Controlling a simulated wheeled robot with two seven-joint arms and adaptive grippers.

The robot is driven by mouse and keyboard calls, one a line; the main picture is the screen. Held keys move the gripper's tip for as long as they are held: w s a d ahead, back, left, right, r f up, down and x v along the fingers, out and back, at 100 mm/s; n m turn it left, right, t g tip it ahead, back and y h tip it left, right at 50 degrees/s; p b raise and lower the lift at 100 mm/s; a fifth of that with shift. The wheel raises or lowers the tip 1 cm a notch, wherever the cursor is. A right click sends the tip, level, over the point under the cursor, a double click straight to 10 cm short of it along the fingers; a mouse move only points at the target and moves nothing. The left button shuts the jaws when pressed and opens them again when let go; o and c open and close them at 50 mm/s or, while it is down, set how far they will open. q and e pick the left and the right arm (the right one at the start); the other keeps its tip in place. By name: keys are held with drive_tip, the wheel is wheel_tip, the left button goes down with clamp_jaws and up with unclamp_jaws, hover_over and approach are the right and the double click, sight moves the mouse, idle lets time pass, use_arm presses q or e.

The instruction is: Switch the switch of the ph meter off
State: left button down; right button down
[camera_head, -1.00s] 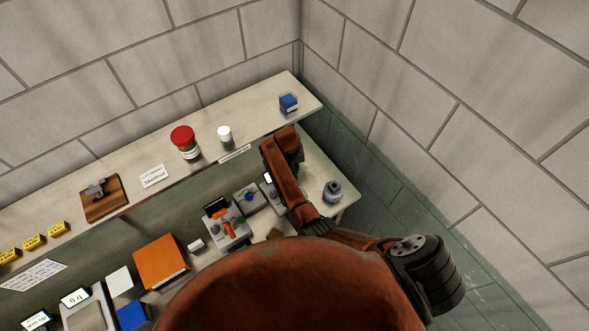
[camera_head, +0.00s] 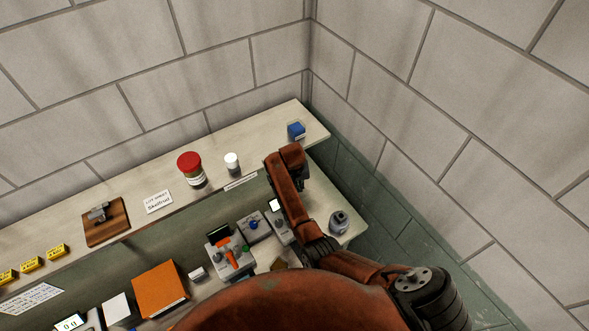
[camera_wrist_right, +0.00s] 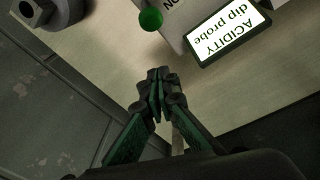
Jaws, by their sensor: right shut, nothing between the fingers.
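The ph meter is a grey box with a lit screen reading "ACIDITY dip probe" (camera_wrist_right: 228,33), upside down at the top of the right wrist view. A green round switch tip (camera_wrist_right: 150,18) sits at its edge beside an "ON" label. In the head view the meter (camera_head: 281,231) stands on the lower bench, partly hidden by my right arm. My right gripper (camera_wrist_right: 158,78) is shut and empty, its fingertips below the switch tip in the wrist picture and apart from it. The head view hides these fingertips behind the arm. My left gripper is not in view.
A grey round object (camera_head: 338,222) with a hole stands right of the meter. Left of it are a device with an orange part (camera_head: 231,258) and a box with a blue knob (camera_head: 254,226).

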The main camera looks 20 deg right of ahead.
wheel_tip(320, 180, up, 17)
drive_tip(key=s+a, duration=0.2)
drive_tip(key=shift+a, duration=0.2)
drive_tip(key=shift+w, duration=0.1)
